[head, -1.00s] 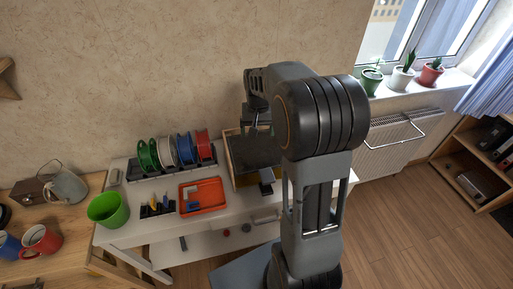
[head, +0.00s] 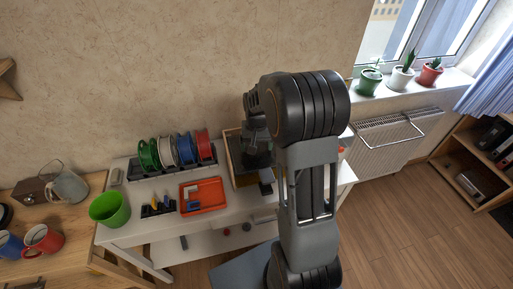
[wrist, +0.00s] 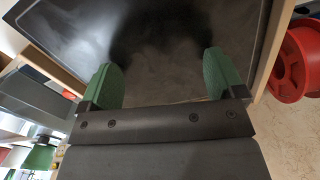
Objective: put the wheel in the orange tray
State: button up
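The orange tray (head: 217,206) lies on the white table, left of my arm, with small blue and whitish pieces inside. My gripper (wrist: 163,75) is open and empty, its two green fingertips spread wide over a dark flat plate (wrist: 150,40). In the head view my gripper (head: 257,160) is low over the wood-framed bed behind the tray, partly hidden by my arm. I cannot make out a wheel for certain in either view; my arm hides part of the table.
A rack of upright coloured spools (head: 172,150) stands left of the framed bed (head: 231,160). A red spool (wrist: 296,62) is close by in the wrist view. A green cup (head: 109,209) and a small dark holder (head: 158,207) stand left of the tray. A small reddish thing (head: 341,148) shows behind my arm.

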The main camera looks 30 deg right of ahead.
jog(key=c, duration=1.1)
jog(key=shift+o, duration=0.2)
jog(key=shift+r, duration=0.1)
